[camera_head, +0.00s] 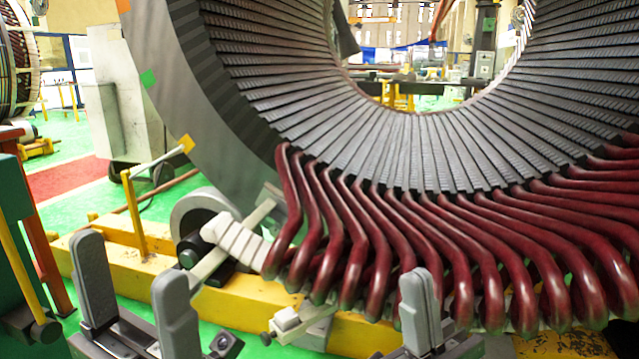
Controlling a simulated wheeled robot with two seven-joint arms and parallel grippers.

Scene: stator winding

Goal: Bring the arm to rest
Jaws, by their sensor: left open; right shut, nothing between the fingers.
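My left gripper (131,262) is at the lower left, its two grey fingers pointing up and spread well apart with nothing between them. My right gripper (420,300) is at the bottom centre, its grey fingers together and empty. It stands in front of the lower ends of the dark red coils (365,235). I cannot tell whether it touches them. The coils hang from the slots of the large grey stator ring (400,150). Most of both arms is out of view.
A yellow beam (140,275) runs below the stator. A white wrapped piece (238,243) and a small pale block (287,319) are near the leftmost coil. A green machine (15,195) stands at the left edge.

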